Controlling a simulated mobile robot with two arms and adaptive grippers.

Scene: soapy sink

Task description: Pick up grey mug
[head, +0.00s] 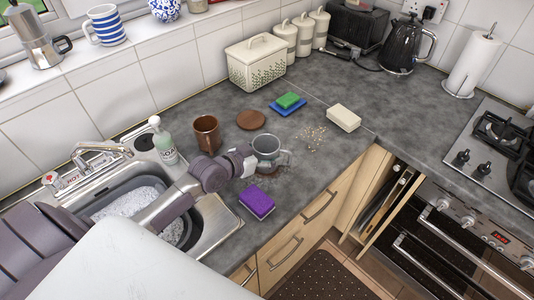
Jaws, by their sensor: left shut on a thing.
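The grey mug (267,146) is on the right side of the sink, above or on the dark counter. My left arm reaches in from the left across the sink. My left gripper (256,161) is shut on the grey mug at its near left side. The fingers are small and partly merge with the mug, so the exact grip is hard to see. I cannot tell whether the mug's base touches the counter. My right gripper is not in view.
A brown cup (207,134) and a round wooden coaster (251,119) stand close behind. A purple sponge (257,203) lies in front, near the counter edge. Crumbs (312,137) and a cream block (343,118) lie to the right. The soapy sink (215,222) is left.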

